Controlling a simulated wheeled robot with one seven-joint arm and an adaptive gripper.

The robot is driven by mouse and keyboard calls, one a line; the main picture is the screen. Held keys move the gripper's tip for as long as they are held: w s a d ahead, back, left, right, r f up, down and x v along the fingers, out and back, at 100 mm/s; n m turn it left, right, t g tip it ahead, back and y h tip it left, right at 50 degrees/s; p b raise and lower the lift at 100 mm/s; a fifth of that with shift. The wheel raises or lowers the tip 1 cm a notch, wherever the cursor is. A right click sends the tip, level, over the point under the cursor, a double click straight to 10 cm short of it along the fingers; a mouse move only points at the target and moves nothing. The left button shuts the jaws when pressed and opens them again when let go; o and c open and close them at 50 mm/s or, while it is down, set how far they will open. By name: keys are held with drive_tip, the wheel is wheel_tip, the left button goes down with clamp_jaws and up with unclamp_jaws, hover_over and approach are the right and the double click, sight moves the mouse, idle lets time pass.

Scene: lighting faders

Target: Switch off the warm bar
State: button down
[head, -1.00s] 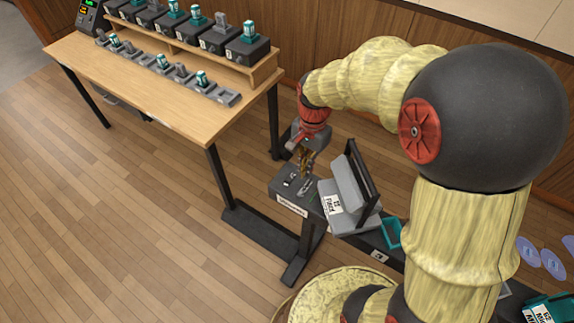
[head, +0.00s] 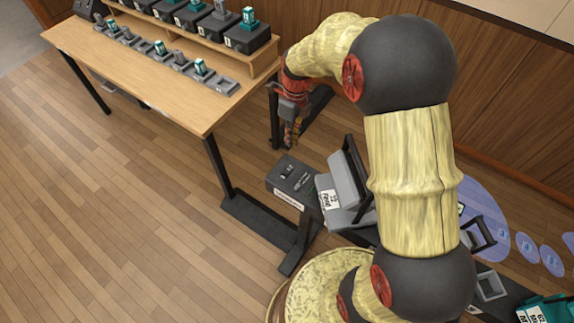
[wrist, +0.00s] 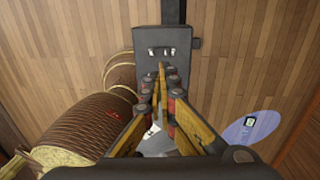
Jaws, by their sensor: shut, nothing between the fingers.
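A dark control box (head: 292,181) with a white label on its front edge stands below my gripper in the head view. It carries small controls on top; which of them belongs to the warm bar I cannot read. In the wrist view the box (wrist: 180,41) lies just beyond the fingertips, with two small pale-marked controls (wrist: 162,52) on its face. My gripper (head: 291,140) is shut and empty, apart from the box, above its back edge in the head view. In the wrist view its fingers (wrist: 163,72) come together and cover the near part of the box.
A grey tilted holder (head: 345,190) with a dark frame stands right beside the box. A wooden table (head: 165,85) with rows of dark blocks and teal pieces is at upper left. Pale blue discs (head: 500,240) are at right. Open wooden floor (head: 110,220) lies at left.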

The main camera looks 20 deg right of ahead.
sight(286, 172)
drive_tip(key=shift+f, duration=0.1)
idle(0.3)
drive_tip(key=f+b, duration=0.1)
drive_tip(key=f, duration=0.3)
drive_tip(key=a+f+b, duration=0.1)
drive_tip(key=f+b, duration=0.1)
drive_tip(key=f, duration=0.3)
drive_tip(key=s+f+b, duration=0.1)
drive_tip(key=f+b, duration=0.1)
drive_tip(key=f, duration=0.2)
drive_tip(key=shift+a+f, duration=0.2)
drive_tip(key=shift+f, duration=0.1)
drive_tip(key=shift+s+a+f+p, duration=0.1)
drive_tip(key=shift+p, duration=0.3)
